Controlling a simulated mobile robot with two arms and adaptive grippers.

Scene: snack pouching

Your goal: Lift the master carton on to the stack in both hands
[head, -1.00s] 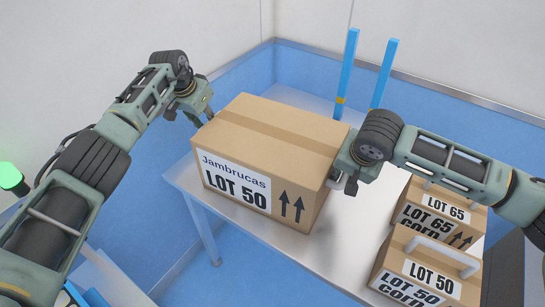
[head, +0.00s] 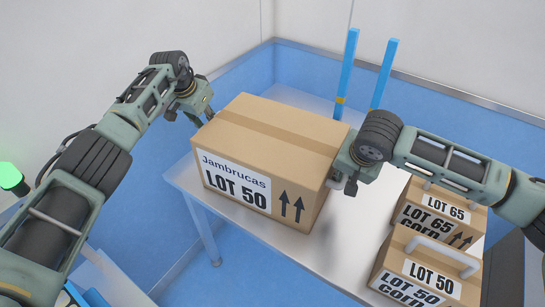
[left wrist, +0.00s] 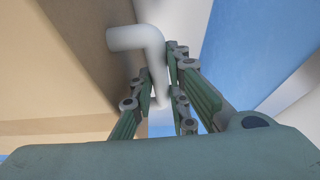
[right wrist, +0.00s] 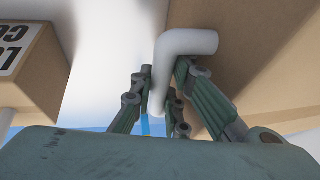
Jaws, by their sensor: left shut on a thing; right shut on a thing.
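The master carton (head: 265,160) is a large brown box marked "Jambrucas LOT 50" with two up arrows, upright at the table's left part. My left gripper (head: 207,114) is at its left side. In the left wrist view the left gripper (left wrist: 160,95) is shut on a white bent handle (left wrist: 137,40) on the carton's side. My right gripper (head: 343,182) is at the carton's right side. In the right wrist view the right gripper (right wrist: 163,95) is shut on the other white handle (right wrist: 185,45). The carton's underside is hidden.
Two smaller cartons with white handles, LOT 65 (head: 433,212) and LOT 50 (head: 420,280), stand at the right front of the metal table (head: 345,240). Two blue posts (head: 348,72) (head: 384,74) rise behind the carton. A green light (head: 10,176) is at the far left.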

